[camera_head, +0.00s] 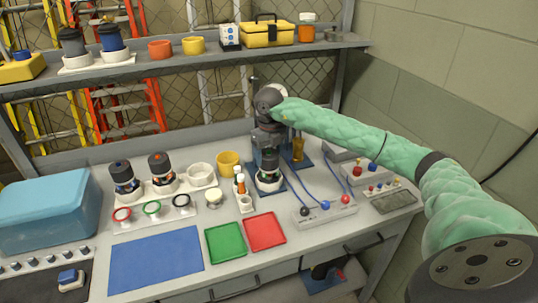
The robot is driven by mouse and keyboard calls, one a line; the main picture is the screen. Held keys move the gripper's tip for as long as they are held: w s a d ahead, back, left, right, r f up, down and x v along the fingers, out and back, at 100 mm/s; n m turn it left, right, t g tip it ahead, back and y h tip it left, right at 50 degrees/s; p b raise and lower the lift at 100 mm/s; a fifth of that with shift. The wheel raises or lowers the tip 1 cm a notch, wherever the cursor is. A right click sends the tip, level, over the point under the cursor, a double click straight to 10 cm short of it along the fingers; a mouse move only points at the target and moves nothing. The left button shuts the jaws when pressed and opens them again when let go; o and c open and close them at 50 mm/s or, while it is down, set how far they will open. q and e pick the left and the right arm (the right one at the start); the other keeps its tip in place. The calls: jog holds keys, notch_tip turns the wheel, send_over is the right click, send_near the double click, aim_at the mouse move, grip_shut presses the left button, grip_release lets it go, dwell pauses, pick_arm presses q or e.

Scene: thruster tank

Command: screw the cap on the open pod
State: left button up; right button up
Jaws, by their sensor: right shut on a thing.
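My right gripper (267,145) comes in from the right on a green-sleeved arm and points down over the pod (268,176). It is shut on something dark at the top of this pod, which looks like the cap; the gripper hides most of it. The pod stands upright in a white holder on a blue plate. I cannot tell whether the cap is seated on the pod or just above it. My left gripper is not in view.
An empty white holder (201,175) and a yellow cup (228,163) stand left of the gripper. A small orange-and-white bottle (240,185) is close beside the pod. Blue cables run to a grey connector strip (325,212) at right. Blue, green and red mats lie clear in front.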

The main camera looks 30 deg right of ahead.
jog(key=o, duration=1)
jog(key=shift+r, duration=0.15)
